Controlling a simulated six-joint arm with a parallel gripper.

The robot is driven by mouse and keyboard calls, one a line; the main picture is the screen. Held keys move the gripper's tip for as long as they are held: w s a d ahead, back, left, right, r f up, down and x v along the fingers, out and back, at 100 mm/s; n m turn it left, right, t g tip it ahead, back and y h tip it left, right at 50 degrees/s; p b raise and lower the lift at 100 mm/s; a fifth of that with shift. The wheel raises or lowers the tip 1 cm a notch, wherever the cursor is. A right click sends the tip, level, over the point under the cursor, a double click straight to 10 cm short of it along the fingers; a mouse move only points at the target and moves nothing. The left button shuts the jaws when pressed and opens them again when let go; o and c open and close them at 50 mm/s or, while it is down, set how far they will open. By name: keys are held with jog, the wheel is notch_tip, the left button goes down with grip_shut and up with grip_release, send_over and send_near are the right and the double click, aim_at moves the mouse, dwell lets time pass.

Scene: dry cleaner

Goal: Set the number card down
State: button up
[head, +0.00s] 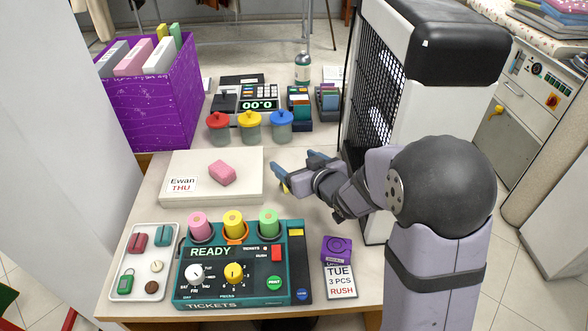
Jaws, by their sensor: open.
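My gripper (291,172) is open, low over the counter just right of the white board, with its blue-tipped fingers pointing left. A small yellow bit (284,187) shows by the near finger; I cannot tell whether it is a card. No card with a clear number on it can be made out. A white ticket (341,282) reading "TUE 3 PCS RUSH" lies at the front right of the counter, with a purple block (337,250) at its top edge. A white label (181,184) reading "Ewan THU" lies on the white board (235,162) beside a pink block (222,173).
A teal ticket machine (240,290) with coloured rolls stands in front. A tray (125,287) of small items is left of it. Lidded pots (251,128), a register (258,104) and a purple bin (165,105) stand behind. A tall black-and-white unit (419,115) rises close right of my gripper.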

jog(key=shift+r, duration=1.35)
jog(key=shift+o, duration=0.5)
jog(key=shift+r, duration=0.1)
